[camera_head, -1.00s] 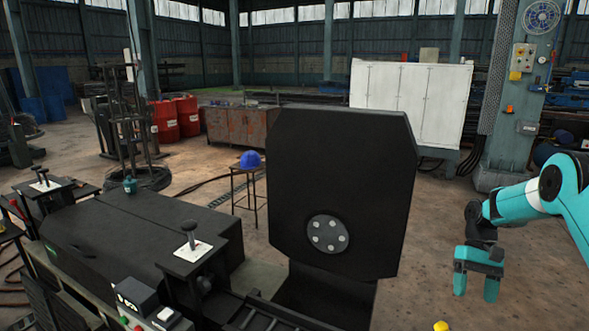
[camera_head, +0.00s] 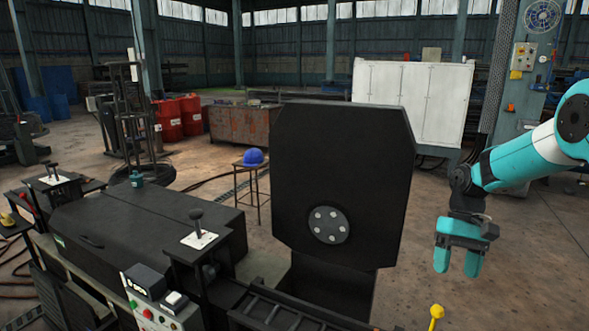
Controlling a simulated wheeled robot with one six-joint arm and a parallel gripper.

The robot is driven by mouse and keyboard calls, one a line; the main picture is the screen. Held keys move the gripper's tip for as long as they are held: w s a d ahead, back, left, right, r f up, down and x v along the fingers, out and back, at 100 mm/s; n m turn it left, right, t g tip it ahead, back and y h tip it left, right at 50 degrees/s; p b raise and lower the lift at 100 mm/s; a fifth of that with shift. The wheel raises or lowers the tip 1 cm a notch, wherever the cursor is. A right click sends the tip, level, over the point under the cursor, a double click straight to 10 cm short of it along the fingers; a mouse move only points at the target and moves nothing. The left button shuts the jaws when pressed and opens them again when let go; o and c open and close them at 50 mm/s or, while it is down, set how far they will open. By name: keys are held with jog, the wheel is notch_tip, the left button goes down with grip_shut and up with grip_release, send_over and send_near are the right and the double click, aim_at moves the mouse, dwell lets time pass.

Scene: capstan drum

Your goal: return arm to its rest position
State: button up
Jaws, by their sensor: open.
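My gripper (camera_head: 457,263) hangs at the right of the view with its teal fingers pointing down. Its two fingers are apart and nothing shows between them. My teal and white arm reaches in from the right edge and bends down to the gripper. The gripper is to the right of the large black panel (camera_head: 342,170), apart from it, over open floor.
The black machine (camera_head: 130,235) with several levers (camera_head: 197,224) and a button box (camera_head: 150,310) fills the lower left. A yellow knob (camera_head: 436,312) stands below my gripper. A stool with a blue helmet (camera_head: 253,157) and a white cabinet (camera_head: 410,103) stand behind. Floor at right is clear.

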jog(key=s+a+r+n+t+b, duration=0.2)
jog(key=s+a+r+n, duration=0.1)
jog(key=s+a+r, duration=0.65)
jog(key=s+a+n+t+y+b, duration=0.1)
jog(key=s+a, duration=0.3)
jog(key=s, duration=0.5)
jog(key=s+a+n+t+b, duration=0.1)
jog(key=s+a+n, duration=0.2)
jog(key=s, duration=0.6)
jog(key=shift+a+f+t+y, duration=0.35)
jog(key=shift+a+t+y, duration=0.05)
jog(key=shift+a, duration=0.85)
